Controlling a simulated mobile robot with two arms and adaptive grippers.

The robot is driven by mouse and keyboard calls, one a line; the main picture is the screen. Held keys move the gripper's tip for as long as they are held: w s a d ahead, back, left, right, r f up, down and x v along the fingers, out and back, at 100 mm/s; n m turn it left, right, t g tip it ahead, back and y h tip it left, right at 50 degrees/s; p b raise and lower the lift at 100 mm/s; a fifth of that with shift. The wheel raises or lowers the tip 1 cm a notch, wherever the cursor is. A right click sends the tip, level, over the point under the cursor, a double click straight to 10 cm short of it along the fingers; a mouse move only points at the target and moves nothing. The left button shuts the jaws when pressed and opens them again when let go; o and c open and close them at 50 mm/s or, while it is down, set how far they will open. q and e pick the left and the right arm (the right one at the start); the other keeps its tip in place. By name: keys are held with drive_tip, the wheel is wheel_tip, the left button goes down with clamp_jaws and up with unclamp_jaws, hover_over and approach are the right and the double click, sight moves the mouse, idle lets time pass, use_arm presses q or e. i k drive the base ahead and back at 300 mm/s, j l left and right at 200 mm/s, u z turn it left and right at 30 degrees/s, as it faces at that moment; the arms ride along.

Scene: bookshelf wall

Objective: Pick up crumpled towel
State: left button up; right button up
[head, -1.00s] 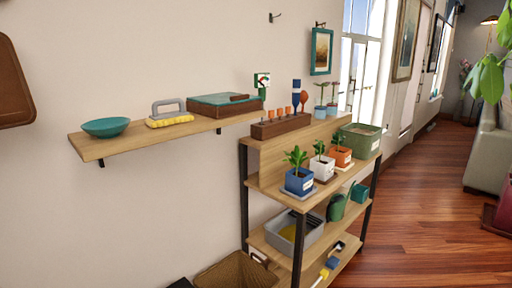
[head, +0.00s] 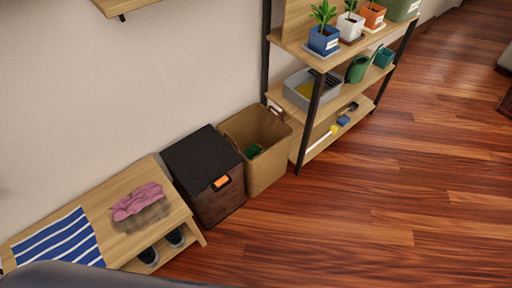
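A crumpled pink towel (head: 138,202) lies in a heap on top of a low wooden bench (head: 118,188) at the lower left of the head view. A greyish-brown patch (head: 142,217) shows just below the pink cloth; I cannot tell whether it is part of the towel or a separate thing. Neither of my grippers is in view.
A blue-and-white striped cloth (head: 60,240) lies left of the towel. Dark shoes (head: 149,256) sit under the bench. A black-lidded box (head: 205,172) and a woven basket (head: 262,165) stand right of it. A plant shelf (head: 285,115) stands beyond. The wooden floor (head: 400,180) is clear at right.

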sight(149, 193)
drive_tip(key=u, duration=1.5)
